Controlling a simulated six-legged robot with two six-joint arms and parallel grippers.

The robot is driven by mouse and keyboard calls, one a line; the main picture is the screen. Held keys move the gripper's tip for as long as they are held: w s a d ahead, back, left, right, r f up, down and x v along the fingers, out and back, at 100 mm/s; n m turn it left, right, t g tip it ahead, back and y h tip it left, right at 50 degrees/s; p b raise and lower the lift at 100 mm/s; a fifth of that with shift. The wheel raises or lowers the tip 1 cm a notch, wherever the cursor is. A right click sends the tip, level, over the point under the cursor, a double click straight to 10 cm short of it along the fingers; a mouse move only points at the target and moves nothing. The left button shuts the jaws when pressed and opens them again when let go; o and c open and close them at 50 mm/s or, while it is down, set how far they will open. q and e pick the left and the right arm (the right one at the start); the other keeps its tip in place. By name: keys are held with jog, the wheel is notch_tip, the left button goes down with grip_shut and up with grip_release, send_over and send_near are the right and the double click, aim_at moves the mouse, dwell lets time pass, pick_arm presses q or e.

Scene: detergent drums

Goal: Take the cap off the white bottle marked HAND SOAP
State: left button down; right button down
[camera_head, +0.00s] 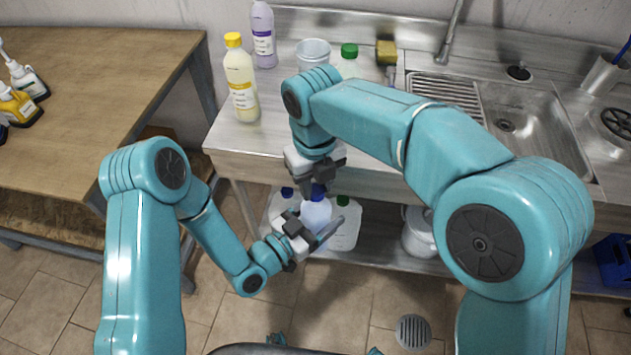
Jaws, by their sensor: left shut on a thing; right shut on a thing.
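A white bottle (315,213) with a blue cap (318,192) is held in front of the counter. Its marking cannot be read at this size. My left gripper (313,229) comes from below left and is shut on the bottle's body, partly hiding it. My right gripper (318,187) points down from above and is shut on the blue cap. The cap sits at the bottle's top; I cannot tell whether it is loose. The bottle looks roughly upright.
The steel counter (225,137) bears a yellow-capped bottle (240,82), a purple bottle (263,42), a bucket (312,53) and a green-capped container (348,64). The sink (545,118) is right. Jugs (346,228) and a pot (420,235) stand below. A wooden table (95,85) is left.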

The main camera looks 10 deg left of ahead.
jog(key=shift+w+r, duration=0.1)
jog(key=shift+w, duration=0.2)
jog(key=c, duration=1)
grip_release()
jog(key=shift+o, duration=1.1)
jog(key=shift+s, duration=0.15)
